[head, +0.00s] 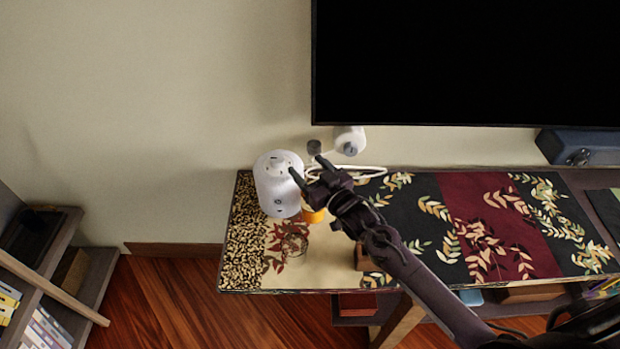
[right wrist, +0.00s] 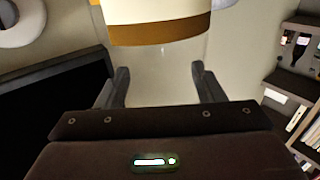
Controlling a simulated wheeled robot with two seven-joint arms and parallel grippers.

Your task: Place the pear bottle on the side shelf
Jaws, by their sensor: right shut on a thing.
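My right gripper (head: 306,166) is shut on the pear bottle, above the left end of the table. The bottle is largely hidden by the fingers; an orange part (head: 313,213) shows just below them. In the right wrist view, a cream label with an orange-brown band (right wrist: 160,30) shows at the top, beyond the fingertips (right wrist: 160,70). The fingers stand apart there, and their contact with the bottle is hard to make out. The side shelf (head: 75,280) is a dark wooden unit at the left edge. It also shows in the right wrist view (right wrist: 290,88). My left gripper is not in view.
The table (head: 335,285) has a leaf-patterned cover. A white cylinder (head: 278,185) stands left of my gripper, and a clear glass (head: 290,246) in front. A black screen (head: 460,60) hangs above. Open wooden floor (head: 160,300) lies between table and shelf.

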